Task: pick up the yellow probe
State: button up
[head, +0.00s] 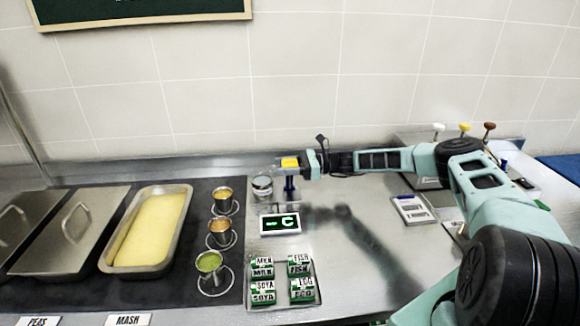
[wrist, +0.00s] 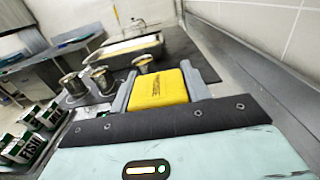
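A yellow-topped probe (head: 464,127) stands at the back right in the head view, between a white-topped one and a brown-topped one. Its lower part is hidden behind my arm. My gripper (head: 290,163) is far to its left, above the counter behind the display. In the wrist view a yellow block (wrist: 158,88) with dark lettering fills the space between my grey fingers, which appear shut on it. I cannot tell what this block is. A dark blue piece (head: 289,184) shows below it in the head view; I cannot tell whether they are joined.
A display (head: 280,222) reading "-- C" and a tray of labelled green boxes (head: 257,268) are in front. Several small metal pots (head: 209,263) and a mash pan (head: 150,230) stand left. A small round tub (head: 262,187) is beside my gripper. A flat scale-like device (head: 413,209) lies right.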

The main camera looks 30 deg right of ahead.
jog(key=c, duration=0.4)
notch_tip(320, 180, up, 10)
jog(key=shift+r+b, duration=0.1)
jog(key=shift+b, duration=1.15)
jog(key=shift+a+p, duration=0.1)
jog(key=shift+p, duration=0.25)
